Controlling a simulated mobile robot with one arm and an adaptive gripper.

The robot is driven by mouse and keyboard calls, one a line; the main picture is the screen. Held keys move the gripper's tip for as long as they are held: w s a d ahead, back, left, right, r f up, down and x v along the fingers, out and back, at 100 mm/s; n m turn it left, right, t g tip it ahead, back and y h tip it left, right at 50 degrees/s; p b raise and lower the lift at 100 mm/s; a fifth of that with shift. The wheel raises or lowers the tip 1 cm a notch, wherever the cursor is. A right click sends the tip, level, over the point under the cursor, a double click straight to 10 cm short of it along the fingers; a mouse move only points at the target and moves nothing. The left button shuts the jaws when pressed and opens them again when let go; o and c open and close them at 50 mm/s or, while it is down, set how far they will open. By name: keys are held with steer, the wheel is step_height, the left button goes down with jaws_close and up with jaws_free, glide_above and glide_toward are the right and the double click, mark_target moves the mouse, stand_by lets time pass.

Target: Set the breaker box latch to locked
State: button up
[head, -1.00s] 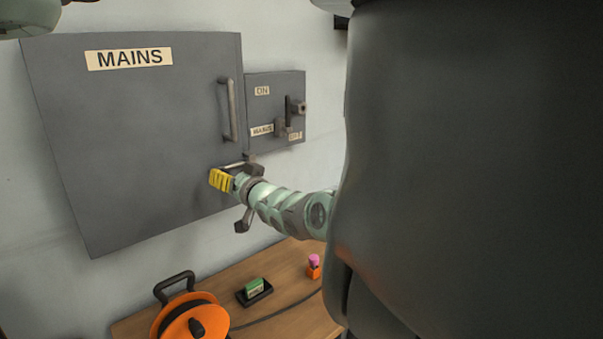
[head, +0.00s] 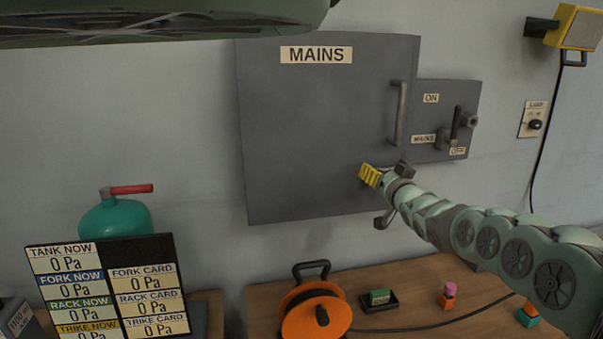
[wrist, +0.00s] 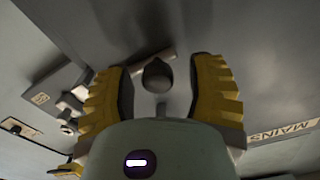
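The grey breaker box (head: 310,130) labelled MAINS hangs on the wall, its door shut, with a vertical bar handle (head: 397,112) at the right. My gripper (head: 370,176) is at the door's lower right, its yellow fingers close to the door. In the wrist view my gripper (wrist: 160,90) is open. A dark rounded knob (wrist: 157,75), which looks like the latch, stands between the fingers with gaps on both sides. A pale bar (wrist: 145,61) lies behind the knob. The gripper hides the latch in the head view, and its setting cannot be told.
A smaller switch box (head: 450,95) with a lever and ON and OFF labels adjoins the right side. Below, a wooden bench (head: 410,275) holds an orange cable reel (head: 305,323) and small items. A pressure display board (head: 105,290) stands lower left.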

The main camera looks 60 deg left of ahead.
mark_target(388, 169)
steer(key=shift+d, duration=0.1)
jaws_close()
steer(key=shift+w+f, duration=0.15)
steer(key=shift+w+d+f+b, duration=0.1)
steer(key=shift+w+b, duration=0.1)
steer(key=shift+b, duration=0.15)
steer(key=shift+w+d+b, duration=0.25)
steer(key=shift+w+b, duration=0.15)
steer(key=shift+w, duration=0.2)
steer(key=shift+w+d+b, duration=0.2)
steer(key=shift+w+b, duration=0.15)
steer(key=shift+w, duration=0.2)
steer(key=shift+w+d, duration=0.15)
steer(key=shift+w, duration=0.1)
steer(key=shift+o, duration=0.5)
jaws_free()
steer(key=shift+r, duration=0.2)
steer(key=shift+r, duration=0.1)
